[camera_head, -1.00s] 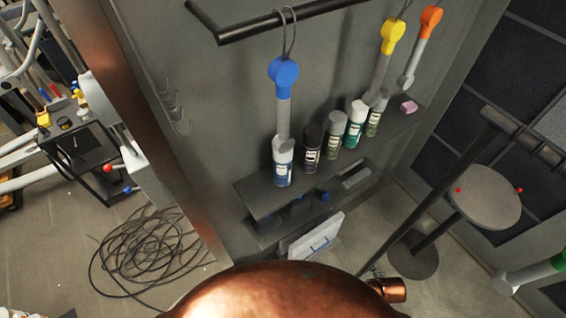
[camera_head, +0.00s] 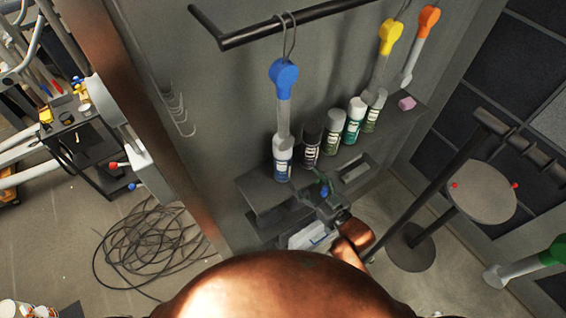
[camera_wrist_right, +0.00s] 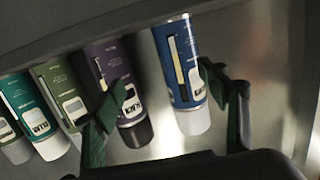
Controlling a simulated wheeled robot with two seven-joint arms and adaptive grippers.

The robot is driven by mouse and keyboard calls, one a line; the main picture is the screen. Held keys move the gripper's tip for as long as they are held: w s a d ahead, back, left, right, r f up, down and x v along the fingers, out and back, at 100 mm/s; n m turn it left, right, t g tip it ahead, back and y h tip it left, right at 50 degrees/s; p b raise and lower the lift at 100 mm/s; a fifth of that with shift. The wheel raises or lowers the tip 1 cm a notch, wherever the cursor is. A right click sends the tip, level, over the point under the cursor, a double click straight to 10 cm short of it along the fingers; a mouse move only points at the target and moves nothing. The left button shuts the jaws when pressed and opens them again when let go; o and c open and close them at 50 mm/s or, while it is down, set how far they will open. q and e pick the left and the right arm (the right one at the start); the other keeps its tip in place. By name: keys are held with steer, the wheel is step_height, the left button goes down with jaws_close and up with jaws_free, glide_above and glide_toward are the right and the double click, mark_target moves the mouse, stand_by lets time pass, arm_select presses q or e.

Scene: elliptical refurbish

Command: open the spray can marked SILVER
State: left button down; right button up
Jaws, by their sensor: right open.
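Several spray cans stand in a row on a shelf. From left to right in the head view they are a blue can (camera_head: 283,160), a dark purple can (camera_head: 308,150), a grey-green can (camera_head: 334,131), a teal can (camera_head: 354,122) and an olive can (camera_head: 374,112). I cannot read which is marked SILVER. My right gripper (camera_head: 323,190) is open and empty, in front of the shelf below the cans. The wrist view appears upside down; there the open fingers (camera_wrist_right: 170,97) reach toward the blue can (camera_wrist_right: 181,65) and purple can (camera_wrist_right: 119,85), apparently holding neither. My left gripper is out of view.
The shelf (camera_head: 262,190) stands against a grey wall panel. Tools with blue (camera_head: 284,74), yellow (camera_head: 391,36) and orange (camera_head: 429,16) heads hang above the cans. A pink block (camera_head: 407,103) lies at the shelf's right end. A round stand (camera_head: 482,192) is at right, coiled cable (camera_head: 148,250) at left.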

mark_target(288, 167)
steer(key=shift+n+t+y, duration=0.3)
steer(key=shift+n+y, duration=0.1)
steer(key=shift+y, duration=0.4)
steer(key=a+r, duration=0.1)
steer(key=w+a+r, duration=0.1)
steer(key=a, duration=0.1)
steer(key=shift+a+r, duration=0.1)
steer(key=shift+r, duration=0.25)
steer(key=p+x, duration=0.1)
steer(key=x, duration=0.2)
steer(key=p+x, duration=0.1)
steer(key=x, duration=0.2)
steer(key=shift+s+a+f, duration=0.15)
steer(key=shift+s+a, duration=0.05)
steer(key=shift+a, duration=0.1)
steer(key=shift+w+a+f, duration=0.15)
steer(key=shift+w+a, duration=0.1)
steer(key=shift+w, duration=0.15)
steer(key=shift+s, duration=0.1)
steer(key=shift+c, duration=0.7)
steer(key=c, duration=1.5)
